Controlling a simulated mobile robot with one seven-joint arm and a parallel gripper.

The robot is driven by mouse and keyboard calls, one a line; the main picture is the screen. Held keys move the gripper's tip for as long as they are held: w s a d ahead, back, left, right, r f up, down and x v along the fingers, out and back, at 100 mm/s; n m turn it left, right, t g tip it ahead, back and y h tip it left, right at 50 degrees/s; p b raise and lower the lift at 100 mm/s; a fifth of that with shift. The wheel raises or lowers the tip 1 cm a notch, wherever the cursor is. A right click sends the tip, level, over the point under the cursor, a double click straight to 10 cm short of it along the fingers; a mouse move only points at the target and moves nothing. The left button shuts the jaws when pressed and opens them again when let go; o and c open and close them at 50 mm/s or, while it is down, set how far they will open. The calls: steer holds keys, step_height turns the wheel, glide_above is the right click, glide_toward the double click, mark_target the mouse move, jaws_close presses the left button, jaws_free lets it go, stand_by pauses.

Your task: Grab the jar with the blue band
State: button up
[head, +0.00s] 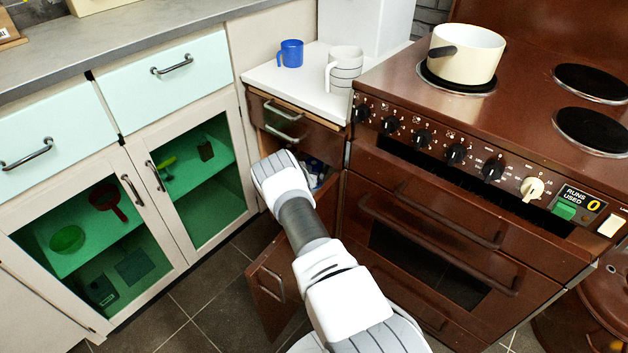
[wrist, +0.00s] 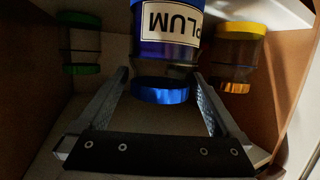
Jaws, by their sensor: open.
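The jar with the blue band (wrist: 165,55) is in the middle of the wrist view, with a white label reading PLUM upside down. A blue end (wrist: 160,91) shows on it nearest my gripper. My gripper (wrist: 160,76) is open, its fingertips at either side of the jar. I cannot tell whether they touch it. In the head view my arm reaches into the low cupboard, and my gripper is hidden behind my wrist. Jars show only partly there, in the opening (head: 317,172).
A green-banded jar (wrist: 80,45) and a yellow-banded jar (wrist: 238,55) stand on either side, close to the fingers. Cupboard walls enclose the space. The open cupboard door (head: 272,288) hangs below my arm. The brown stove (head: 450,210) is at right.

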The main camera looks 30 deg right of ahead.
steer(key=shift+w+d, duration=0.15)
steer(key=shift+c, duration=0.3)
jaws_close()
